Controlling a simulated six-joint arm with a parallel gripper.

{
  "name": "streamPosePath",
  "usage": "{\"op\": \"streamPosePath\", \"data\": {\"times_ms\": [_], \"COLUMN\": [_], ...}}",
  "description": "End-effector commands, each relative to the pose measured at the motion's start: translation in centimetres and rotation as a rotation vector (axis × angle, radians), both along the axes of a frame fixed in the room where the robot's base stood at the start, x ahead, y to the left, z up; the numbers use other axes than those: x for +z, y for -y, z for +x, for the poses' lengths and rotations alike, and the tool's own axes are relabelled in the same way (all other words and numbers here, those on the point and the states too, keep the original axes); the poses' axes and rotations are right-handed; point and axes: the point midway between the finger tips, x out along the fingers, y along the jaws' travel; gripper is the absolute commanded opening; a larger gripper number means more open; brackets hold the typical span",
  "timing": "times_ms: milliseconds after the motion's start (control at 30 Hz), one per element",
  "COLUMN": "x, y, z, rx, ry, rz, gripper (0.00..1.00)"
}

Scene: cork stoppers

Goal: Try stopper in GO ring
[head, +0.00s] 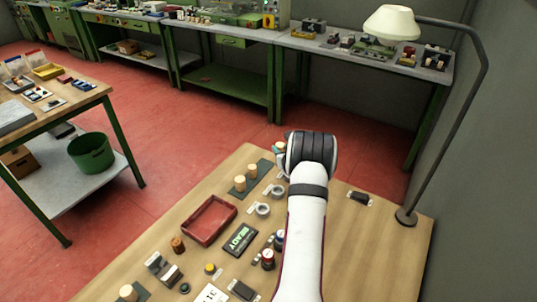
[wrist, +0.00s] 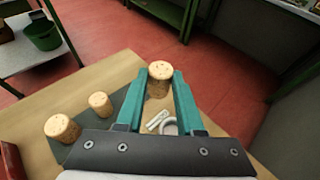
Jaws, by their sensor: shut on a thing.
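My gripper (wrist: 160,84) has two teal fingers shut on a cork stopper (wrist: 160,70), held upright between the fingertips near the table's far edge. In the head view my wrist hides most of the gripper and the held stopper. Two other cork stoppers (wrist: 62,130) (wrist: 100,103) stand on a dark mat (wrist: 125,108) to the left; they also show in the head view (head: 240,183) (head: 252,170). Two grey rings (head: 263,209) (head: 278,191) lie on the table. One ring (wrist: 168,127) shows partly between the fingers, below the stopper. The ring labels are too small to read.
A red tray (head: 209,220) and a small display reading READY (head: 240,239) lie left of my arm. A brown stopper (head: 178,244) stands nearer. A lamp base (head: 405,217) stands at the right edge. The tabletop (head: 375,255) right of my arm is mostly clear.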

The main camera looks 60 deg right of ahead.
Motion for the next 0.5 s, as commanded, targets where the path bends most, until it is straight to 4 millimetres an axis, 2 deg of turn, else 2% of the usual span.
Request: {"op": "streamPosePath", "data": {"times_ms": [100,233,367,500], "x": [1.7,2.9,2.9,1.5], "y": [0.3,0.4,0.3,0.1], "z": [-2.9,-4.9,-5.6,-5.6], "rx": [-0.003,-0.002,0.001,0.001], "ry": [-0.001,0.0,-0.001,-0.001], "rz": [-0.001,-0.001,0.002,0.003], "gripper": [0.0,0.0,0.0,0.0]}}
